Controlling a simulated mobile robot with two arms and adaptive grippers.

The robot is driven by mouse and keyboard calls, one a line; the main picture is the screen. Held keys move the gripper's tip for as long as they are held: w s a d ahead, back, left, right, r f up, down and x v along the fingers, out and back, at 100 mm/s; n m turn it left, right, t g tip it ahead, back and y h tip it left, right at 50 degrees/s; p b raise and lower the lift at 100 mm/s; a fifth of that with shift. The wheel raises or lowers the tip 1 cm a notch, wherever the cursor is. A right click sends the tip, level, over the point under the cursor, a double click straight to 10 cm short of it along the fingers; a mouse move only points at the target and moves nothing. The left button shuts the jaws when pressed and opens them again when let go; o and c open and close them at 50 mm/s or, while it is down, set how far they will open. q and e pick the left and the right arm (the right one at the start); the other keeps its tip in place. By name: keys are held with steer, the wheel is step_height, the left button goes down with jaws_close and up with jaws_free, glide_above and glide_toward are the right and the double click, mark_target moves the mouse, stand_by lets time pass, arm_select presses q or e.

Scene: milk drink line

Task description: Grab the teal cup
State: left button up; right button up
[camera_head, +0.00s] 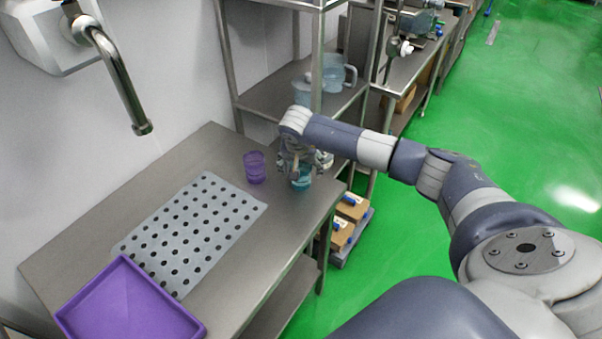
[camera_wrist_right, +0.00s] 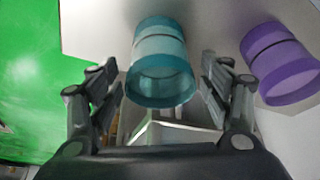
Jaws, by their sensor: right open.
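The teal cup (camera_head: 301,180) stands near the right edge of the steel table (camera_head: 225,150). My right gripper (camera_head: 297,172) is at the cup and partly covers it in the head view. In the right wrist view, the teal cup (camera_wrist_right: 161,65) shows between the two open fingers of my right gripper (camera_wrist_right: 163,92). A gap shows on each side, and I cannot tell whether either finger touches it. My left gripper is not in view.
A purple cup (camera_head: 254,167) stands just left of the teal cup; it also shows in the right wrist view (camera_wrist_right: 282,65). A perforated grey mat (camera_head: 222,190) and a purple tray (camera_head: 128,300) lie on the table. A shelf (camera_head: 262,101) with clear jugs (camera_head: 334,75) stands behind.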

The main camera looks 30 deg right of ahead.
steer(key=shift+f, duration=0.1)
steer(key=shift+c, duration=0.2)
steer(key=c, duration=1)
